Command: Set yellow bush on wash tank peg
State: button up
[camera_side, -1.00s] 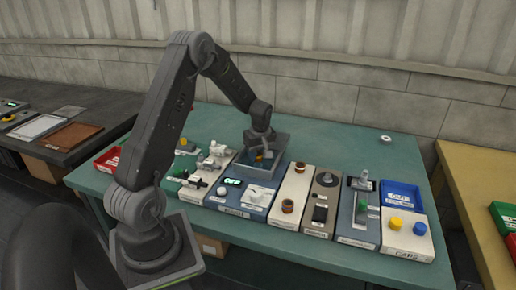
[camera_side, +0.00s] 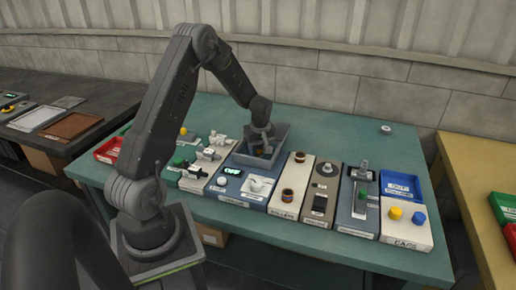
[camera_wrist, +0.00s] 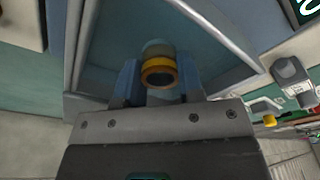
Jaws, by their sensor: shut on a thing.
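My gripper (camera_wrist: 158,84) is shut on the yellow bush (camera_wrist: 158,66), a short ring with a yellow upper band, a browner lower part and a dark hole. In the wrist view a pale teal round shape (camera_wrist: 156,46) shows just beyond the bush, which may be the peg. The tank wall (camera_wrist: 222,28) shows around it. I cannot tell whether the bush is around the peg or only above it.
In front of the tank is a panel with a lit green display (camera_side: 233,172). A cream block with brown rings (camera_side: 287,194) stands to the right. A blue tray (camera_side: 402,184) and yellow and blue caps (camera_side: 395,213) lie farther right. The back of the table is mostly clear.

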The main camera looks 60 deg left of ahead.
jog(key=o, duration=1)
jog(key=r, duration=0.4)
jog(key=d+r, duration=0.1)
jog(key=r, duration=0.4)
jog(key=d+r, duration=0.1)
jog(key=r, duration=0.3)
jog(key=shift+r, duration=0.35)
notch_tip(320, 180, up, 7)
dwell(0.4)
